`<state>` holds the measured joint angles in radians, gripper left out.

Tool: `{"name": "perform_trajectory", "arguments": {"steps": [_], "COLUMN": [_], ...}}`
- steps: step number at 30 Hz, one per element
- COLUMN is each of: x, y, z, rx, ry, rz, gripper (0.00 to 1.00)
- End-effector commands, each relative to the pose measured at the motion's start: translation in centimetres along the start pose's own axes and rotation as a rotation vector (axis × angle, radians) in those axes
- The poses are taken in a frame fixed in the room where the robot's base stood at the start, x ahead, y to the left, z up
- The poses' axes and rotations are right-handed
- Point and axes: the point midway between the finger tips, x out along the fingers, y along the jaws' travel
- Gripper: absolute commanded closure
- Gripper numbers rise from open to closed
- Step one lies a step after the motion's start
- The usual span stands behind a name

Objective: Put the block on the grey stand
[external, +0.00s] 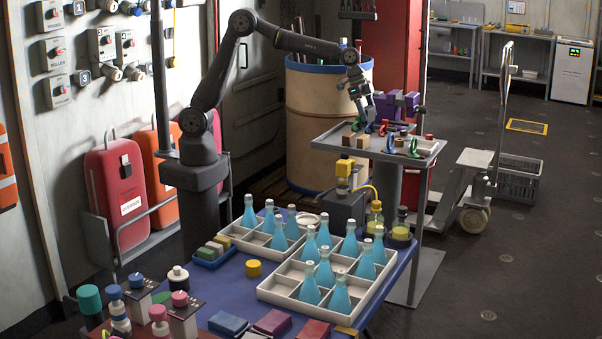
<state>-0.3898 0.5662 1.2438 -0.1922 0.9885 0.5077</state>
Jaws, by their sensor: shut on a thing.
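My gripper (366,118) points down over the left back part of a grey tray-topped stand (425,148). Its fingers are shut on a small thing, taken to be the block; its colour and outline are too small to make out. Whether it touches the tray top I cannot tell. Two small wooden blocks, one tan-brown (348,141) and one beside it (363,142), sit on the tray just in front of my gripper.
A purple vise-like thing (400,104) stands close to the right of my gripper. Green loop-shaped things (391,143) lie on the tray. A large blue-rimmed drum (310,130) stands behind. The blue table (232,283) in front holds flasks in white trays (262,288).

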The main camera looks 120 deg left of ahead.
Motion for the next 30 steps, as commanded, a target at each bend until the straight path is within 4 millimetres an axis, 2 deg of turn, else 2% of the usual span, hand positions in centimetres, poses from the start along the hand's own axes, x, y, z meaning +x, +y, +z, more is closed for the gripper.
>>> {"name": "perform_trajectory", "arguments": {"steps": [1, 6, 12, 15, 21, 27, 30], "x": [-0.6, -2.5, -5.0, -6.1, -7.7, -8.8, -6.7], "y": [-2.5, -9.2, -15.8, -18.2, -21.1, -22.9, -22.8], "z": [1.5, 6.2, 12.6, 15.6, 19.8, 23.0, 23.8], "rx": [-0.036, -0.132, -0.243, -0.291, -0.357, -0.403, -0.402], "ry": [0.0, 0.003, 0.005, 0.006, 0.009, 0.009, 0.005], "rz": [-0.014, -0.055, -0.101, -0.121, -0.149, -0.168, -0.164], "gripper": [0.62, 0.62, 0.62, 0.62, 0.62, 0.62, 0.62]}}
